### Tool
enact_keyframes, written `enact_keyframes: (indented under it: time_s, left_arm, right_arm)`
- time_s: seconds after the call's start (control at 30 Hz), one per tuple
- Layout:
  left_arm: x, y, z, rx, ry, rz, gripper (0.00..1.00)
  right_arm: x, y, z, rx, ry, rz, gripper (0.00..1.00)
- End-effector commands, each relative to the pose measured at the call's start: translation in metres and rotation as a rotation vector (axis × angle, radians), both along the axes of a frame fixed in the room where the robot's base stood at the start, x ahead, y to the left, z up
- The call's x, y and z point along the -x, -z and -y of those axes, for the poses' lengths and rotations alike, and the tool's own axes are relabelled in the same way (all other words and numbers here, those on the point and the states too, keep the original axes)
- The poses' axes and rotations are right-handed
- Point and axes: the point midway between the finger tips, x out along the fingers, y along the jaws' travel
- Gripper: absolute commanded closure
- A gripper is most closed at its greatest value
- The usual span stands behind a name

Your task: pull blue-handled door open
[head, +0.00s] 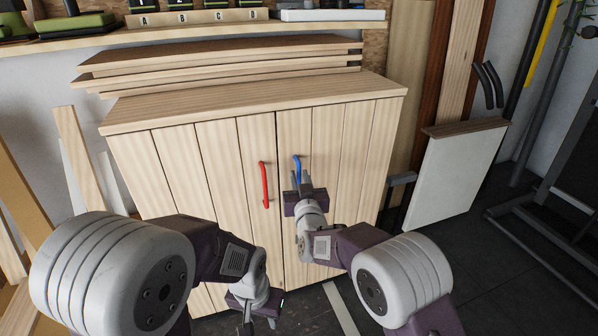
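The blue handle (297,165) is upright on the right door (343,150) of a light wooden cabinet. That door looks closed, flush with the left door (220,160). My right gripper (302,180) is at the lower part of the blue handle, its dark fingers pointing up toward the cabinet. The fingers overlap the handle's lower end, which is hidden; I cannot tell if they grip it. My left gripper (257,325) hangs low in front of the cabinet, with its fingers apart and nothing seen between them.
A red handle (264,184) is on the left door, just left of the blue one. Boards (220,60) lie on the cabinet top (250,98). A white panel (455,175) leans at the right. Dark floor (480,265) is open at the lower right.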

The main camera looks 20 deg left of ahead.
Motion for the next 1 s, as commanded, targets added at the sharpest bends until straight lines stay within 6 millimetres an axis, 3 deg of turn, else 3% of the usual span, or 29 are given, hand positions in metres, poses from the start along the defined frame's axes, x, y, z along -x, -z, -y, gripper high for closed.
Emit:
enact_keyframes:
  time_s: [0.2,0.47,0.53,0.57,1.0]
  left_arm:
    - [0.0,0.01,0.0,0.0,0.0,0.0,0.64]
    - [0.0,0.009,0.0,0.0,0.0,0.001,0.64]
    - [0.0,0.009,0.0,0.0,0.0,0.001,0.64]
    - [0.0,0.009,0.0,0.0,0.0,0.001,0.64]
    - [0.0,0.009,0.0,0.0,0.0,0.001,0.64]
  right_arm:
    - [-0.017,0.003,-0.007,0.0,0.001,0.0,0.79]
    - [-0.018,0.002,-0.007,0.0,0.001,-0.001,0.79]
    - [-0.018,0.002,-0.007,0.0,0.001,-0.001,0.98]
    - [-0.018,0.002,-0.007,0.0,0.001,-0.001,1.0]
    - [-0.018,0.001,-0.007,0.0,0.0,-0.001,1.0]
